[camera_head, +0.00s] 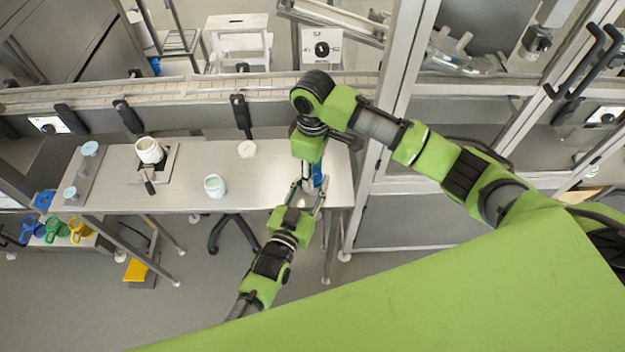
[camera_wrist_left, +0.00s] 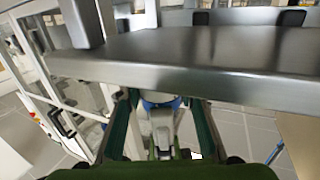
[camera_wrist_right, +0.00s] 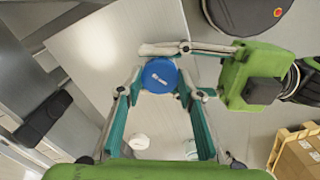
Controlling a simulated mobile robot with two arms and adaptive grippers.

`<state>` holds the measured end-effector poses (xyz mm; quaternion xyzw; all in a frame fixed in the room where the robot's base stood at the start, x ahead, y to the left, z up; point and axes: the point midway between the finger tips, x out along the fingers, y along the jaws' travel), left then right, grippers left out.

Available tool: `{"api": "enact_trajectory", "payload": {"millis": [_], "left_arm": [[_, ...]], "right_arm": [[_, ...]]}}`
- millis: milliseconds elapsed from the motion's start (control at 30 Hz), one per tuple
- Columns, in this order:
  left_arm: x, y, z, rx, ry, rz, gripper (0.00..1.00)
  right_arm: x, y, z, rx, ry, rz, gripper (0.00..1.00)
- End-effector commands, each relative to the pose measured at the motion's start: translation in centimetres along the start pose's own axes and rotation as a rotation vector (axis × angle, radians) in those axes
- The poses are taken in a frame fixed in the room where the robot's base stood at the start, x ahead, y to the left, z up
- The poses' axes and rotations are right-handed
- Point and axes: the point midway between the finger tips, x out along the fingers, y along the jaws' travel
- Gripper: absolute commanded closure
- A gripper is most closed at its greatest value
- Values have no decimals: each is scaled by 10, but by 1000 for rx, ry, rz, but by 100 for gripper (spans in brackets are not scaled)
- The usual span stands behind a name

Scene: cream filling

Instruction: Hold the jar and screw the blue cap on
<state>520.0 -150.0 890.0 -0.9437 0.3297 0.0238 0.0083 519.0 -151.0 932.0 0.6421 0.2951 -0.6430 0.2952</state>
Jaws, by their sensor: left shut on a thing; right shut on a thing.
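The blue cap (camera_wrist_right: 159,75) faces up between the fingertips of my right gripper (camera_wrist_right: 158,82), which is shut on it. In the head view, the right gripper (camera_head: 309,172) points down over the table's right end, and a bit of the blue cap (camera_head: 318,175) shows. My left gripper (camera_head: 305,187) reaches in from below, its fingers around the same spot under the right gripper, shut on the jar. The jar is mostly hidden by the cap and fingers. Blue also shows between the left fingers in the left wrist view (camera_wrist_left: 160,102). I cannot tell whether the cap is seated on the jar.
A white round item (camera_head: 247,149) lies near the back edge. A glass-panelled frame (camera_head: 385,130) stands close on the right.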

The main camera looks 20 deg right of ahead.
Motion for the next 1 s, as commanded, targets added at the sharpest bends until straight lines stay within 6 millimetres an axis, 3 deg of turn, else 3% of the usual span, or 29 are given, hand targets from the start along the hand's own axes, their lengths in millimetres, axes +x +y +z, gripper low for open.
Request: {"api": "enact_trajectory", "payload": {"millis": [300,600,633,667,700,1000], "left_arm": [[0,2,-1,0,2,2,91],[0,2,-1,1,2,2,92],[0,2,-1,1,2,2,92],[0,2,-1,1,2,2,92],[0,2,-1,1,2,2,92],[0,1,-1,0,2,1,92]], "right_arm": [[1,-1,-1,415,3,-2,100],[0,0,-1,472,3,1,100],[0,0,-1,471,3,1,64],[0,0,-1,471,3,1,56],[0,0,-1,471,3,1,52],[0,0,0,457,1,0,52]]}}
